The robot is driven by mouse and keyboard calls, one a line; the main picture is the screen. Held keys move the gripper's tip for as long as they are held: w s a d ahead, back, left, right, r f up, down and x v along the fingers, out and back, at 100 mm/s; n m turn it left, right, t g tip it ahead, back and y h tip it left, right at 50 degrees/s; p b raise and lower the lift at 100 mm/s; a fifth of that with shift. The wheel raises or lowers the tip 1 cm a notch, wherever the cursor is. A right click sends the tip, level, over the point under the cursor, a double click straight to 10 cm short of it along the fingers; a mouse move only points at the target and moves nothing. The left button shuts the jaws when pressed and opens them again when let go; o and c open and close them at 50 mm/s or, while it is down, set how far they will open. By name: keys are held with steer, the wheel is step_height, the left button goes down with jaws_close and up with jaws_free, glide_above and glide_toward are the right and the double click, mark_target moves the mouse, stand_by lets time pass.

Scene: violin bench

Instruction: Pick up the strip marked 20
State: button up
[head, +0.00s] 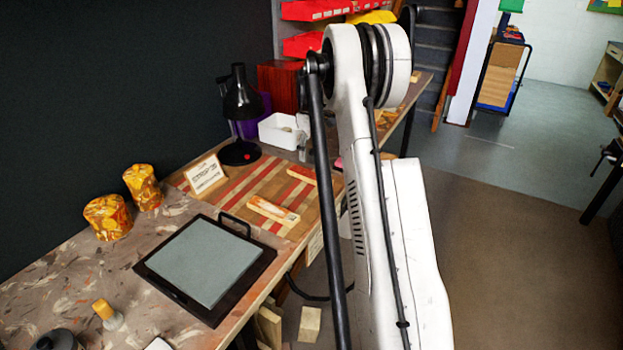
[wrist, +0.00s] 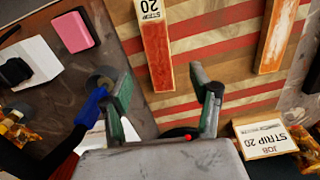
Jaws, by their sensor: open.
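The strip marked 20 (wrist: 157,52) is a narrow reddish wooden bar with a white label reading "STRIP 20" at its upper end in the wrist view. It lies flat on a red-and-tan striped board (wrist: 215,75). In the head view it appears as the reddish strip (head: 302,174) nearer the white box. A second strip (wrist: 273,45) lies to its right; its label is hard to read. My gripper (wrist: 164,88) is open and empty, its fingers spread below the strip's lower end in the wrist view.
A sign reading "JOB STRIP 20" (head: 205,173) stands on the board's back edge, by a black lamp (head: 241,105). A white box (head: 284,130) and a pink block (wrist: 73,31) are beyond the board. A grey-topped black tray (head: 206,262) and patterned jars (head: 108,216) occupy the near bench.

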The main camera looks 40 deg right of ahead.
mark_target(311, 175)
steer(key=f, duration=0.5)
steer(key=f+b, duration=0.1)
steer(key=f, duration=0.3)
steer(key=shift+d+f, duration=0.2)
steer(key=shift+f, duration=0.2)
steer(key=c, duration=1.3)
